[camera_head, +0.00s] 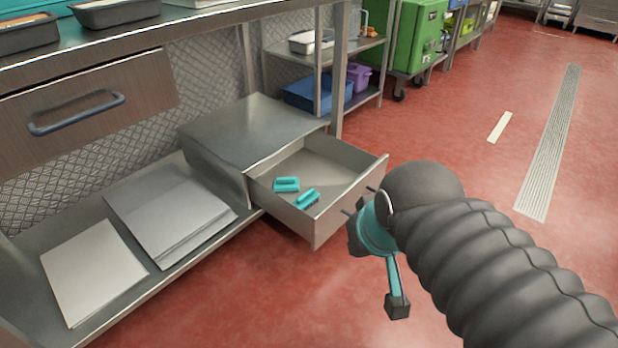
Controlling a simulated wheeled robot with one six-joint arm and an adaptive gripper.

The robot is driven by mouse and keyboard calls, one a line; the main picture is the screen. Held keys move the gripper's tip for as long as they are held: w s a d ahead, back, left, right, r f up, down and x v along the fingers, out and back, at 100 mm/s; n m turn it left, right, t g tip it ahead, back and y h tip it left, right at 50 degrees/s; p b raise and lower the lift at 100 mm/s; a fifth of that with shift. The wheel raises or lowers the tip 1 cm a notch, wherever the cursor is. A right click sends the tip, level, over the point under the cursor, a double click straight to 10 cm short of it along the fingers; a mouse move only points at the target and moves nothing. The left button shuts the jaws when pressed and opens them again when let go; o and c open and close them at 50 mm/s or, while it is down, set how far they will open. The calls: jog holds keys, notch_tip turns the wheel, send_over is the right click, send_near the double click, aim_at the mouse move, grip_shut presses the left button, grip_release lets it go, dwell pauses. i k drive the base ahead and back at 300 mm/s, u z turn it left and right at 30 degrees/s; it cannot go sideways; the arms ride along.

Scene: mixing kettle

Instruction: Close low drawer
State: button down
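The low drawer (345,205) is pulled out of a grey metal drawer unit (235,125) on the lower shelf. Two small teal items (287,184) (307,199) lie inside it. My gripper (378,270) is just right of the drawer front, with its two dark fingertips spread apart and nothing visible between them. Short dark prongs show between the front and my gripper; any handle there is mostly hidden. I cannot tell whether my gripper touches the drawer.
An upper drawer (85,105) with a blue-grey handle is under the worktop. Flat metal sheets (165,210) lie on the lower shelf at left. A table leg (338,70) stands behind the drawer. The red floor (470,150) is clear to the right.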

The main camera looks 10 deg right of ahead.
aim_at(342, 172)
jog(key=u, duration=0.3)
jog(key=i, duration=1)
